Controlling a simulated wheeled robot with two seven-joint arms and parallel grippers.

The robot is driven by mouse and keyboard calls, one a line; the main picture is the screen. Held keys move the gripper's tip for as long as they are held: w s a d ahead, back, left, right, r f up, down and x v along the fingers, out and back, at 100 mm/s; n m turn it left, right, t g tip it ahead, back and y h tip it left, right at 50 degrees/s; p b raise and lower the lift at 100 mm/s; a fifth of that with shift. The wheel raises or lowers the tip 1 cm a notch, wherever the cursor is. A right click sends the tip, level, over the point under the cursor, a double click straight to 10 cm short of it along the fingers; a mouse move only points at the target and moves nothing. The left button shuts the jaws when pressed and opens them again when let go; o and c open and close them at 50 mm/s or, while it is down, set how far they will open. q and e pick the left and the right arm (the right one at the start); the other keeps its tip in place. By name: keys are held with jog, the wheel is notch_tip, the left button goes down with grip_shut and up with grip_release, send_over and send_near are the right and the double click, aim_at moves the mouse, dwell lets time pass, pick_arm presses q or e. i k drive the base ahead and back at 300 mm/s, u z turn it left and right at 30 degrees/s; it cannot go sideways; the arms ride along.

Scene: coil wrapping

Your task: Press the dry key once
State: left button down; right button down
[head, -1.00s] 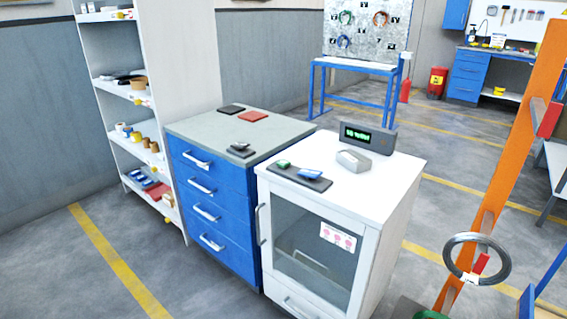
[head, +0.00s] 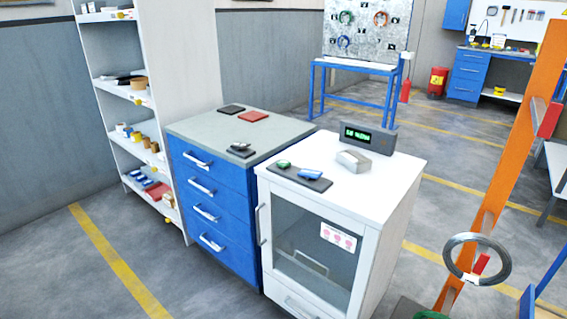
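A white cabinet (head: 392,187) with a glass door stands in the middle. On its top is a dark pad (head: 316,184) carrying a green key (head: 284,163) and a blue key (head: 310,174). I cannot read a label on either key, so I cannot tell which is the dry key. Behind them stands a grey display unit (head: 376,141) with lit green text too small to read. A light grey block (head: 353,161) lies in front of it. Neither of my grippers is in view.
A blue drawer cabinet (head: 212,210) with a grey top adjoins on the left, beside a white shelf unit (head: 120,120). Floor is open in front of the drawers.

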aim_at(282, 164)
jog(key=z, duration=0.6)
jog(key=i, duration=1.4)
jog(key=u, duration=0.15)
